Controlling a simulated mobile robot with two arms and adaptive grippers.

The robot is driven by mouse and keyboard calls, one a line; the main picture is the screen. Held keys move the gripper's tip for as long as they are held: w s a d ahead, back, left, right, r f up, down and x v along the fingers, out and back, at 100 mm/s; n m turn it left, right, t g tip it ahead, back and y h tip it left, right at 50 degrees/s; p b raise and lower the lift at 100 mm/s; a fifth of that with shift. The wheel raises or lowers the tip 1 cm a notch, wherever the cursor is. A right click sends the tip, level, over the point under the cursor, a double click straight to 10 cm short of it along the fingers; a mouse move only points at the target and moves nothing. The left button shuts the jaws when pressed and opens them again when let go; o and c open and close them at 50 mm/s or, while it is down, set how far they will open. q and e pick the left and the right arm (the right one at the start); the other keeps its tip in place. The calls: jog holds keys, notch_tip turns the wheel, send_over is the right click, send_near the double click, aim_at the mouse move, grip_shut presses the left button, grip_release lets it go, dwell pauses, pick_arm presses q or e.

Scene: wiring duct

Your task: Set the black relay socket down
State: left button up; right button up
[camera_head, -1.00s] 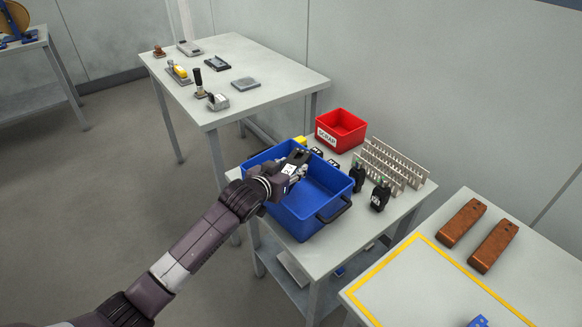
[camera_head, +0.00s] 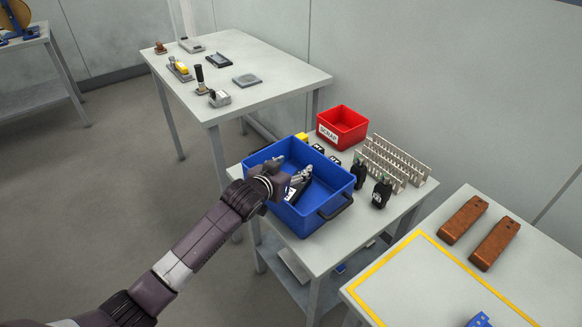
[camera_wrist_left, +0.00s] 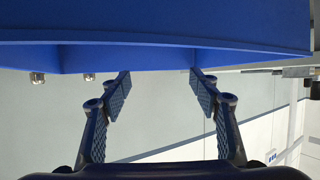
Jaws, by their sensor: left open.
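A black piece, which looks like the relay socket (camera_head: 297,191), lies tilted inside the blue bin (camera_head: 325,212), just below my left gripper. My left gripper (camera_head: 292,173) reaches over the bin's left side, with its fingers open. In the left wrist view the open fingers (camera_wrist_left: 160,88) have nothing between them, and the bin's blue wall (camera_wrist_left: 150,30) fills the top. The socket does not show in the left wrist view. In the head view the gripper and arm partly cover the socket. My right gripper is not in view.
A red scrap box (camera_head: 342,127), slotted grey ducts (camera_head: 396,160) and two black parts with green tops (camera_head: 381,192) stand beside the bin. Two brown blocks (camera_head: 495,243) lie on the right table. A rear table (camera_head: 290,80) holds several small parts.

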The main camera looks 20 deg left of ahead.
pick_arm(q)
jog(key=r+v, duration=0.1)
jog(key=v, duration=1.1)
dwell(0.5)
